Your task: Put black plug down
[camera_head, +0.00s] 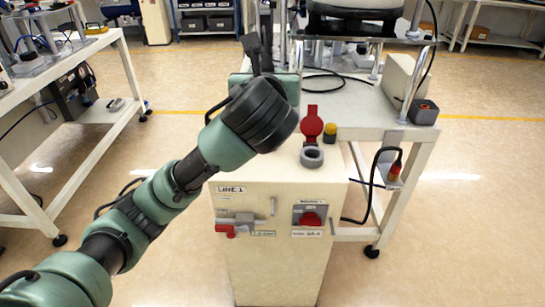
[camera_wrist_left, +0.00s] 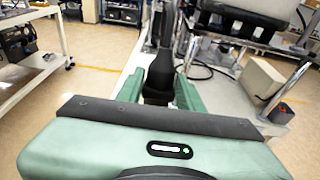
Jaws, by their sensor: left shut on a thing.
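The black plug (camera_head: 255,52) sticks up past my left wrist in the head view. In the left wrist view the plug (camera_wrist_left: 161,72) sits between the two green fingers. My left gripper (camera_wrist_left: 158,92) is shut on it, and my wrist partly hides the gripper (camera_head: 266,78) in the head view. The gripper is above the back of the cream cabinet (camera_head: 275,190), near the front-left part of the white table (camera_head: 355,103). I cannot tell whether the plug touches any surface. My right gripper is in neither view.
On the cabinet top are a grey ring socket (camera_head: 312,157) with a raised red lid (camera_head: 312,123) and a yellow-topped part (camera_head: 330,131). A bowl feeder (camera_head: 357,15) and a light box (camera_head: 399,78) stand on the table. Cables lie behind. Another bench (camera_head: 122,70) stands left.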

